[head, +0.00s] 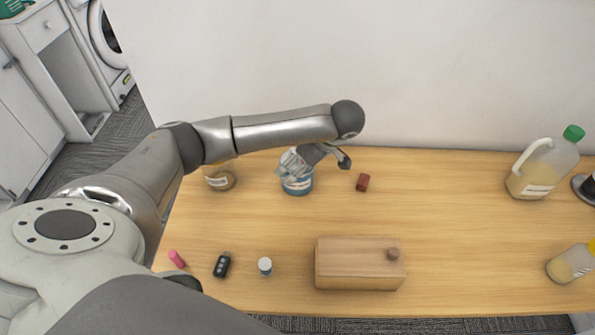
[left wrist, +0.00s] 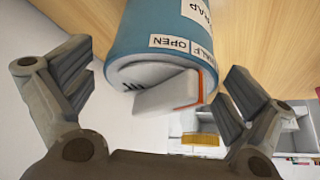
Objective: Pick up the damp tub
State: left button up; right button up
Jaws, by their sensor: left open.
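The damp tub (head: 297,187) is a blue tub with a white label, standing near the back edge of the wooden table in the head view. In the left wrist view the tub (left wrist: 160,30) is large at the top, with label text ending in "RAP" and a white piece with an orange edge at its near end. My left gripper (head: 315,160) is at the tub's top and partly hides it in the head view. In the left wrist view its fingers (left wrist: 157,88) are spread wide, with the tub's end between and beyond them. My right gripper is not in view.
A jar (head: 221,178) stands left of the tub, and a small red block (head: 362,182) lies to its right. A wooden box (head: 345,265), black remote (head: 222,265), white-capped bottle (head: 265,267) and pink item (head: 176,258) are nearer. A green-capped jug (head: 530,180) stands right.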

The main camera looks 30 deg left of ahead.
pick_arm(q)
jog(key=shift+a+f, duration=0.2)
jog(key=shift+f, duration=0.05)
jog(key=c, duration=1.2)
jog(key=shift+o, duration=0.2)
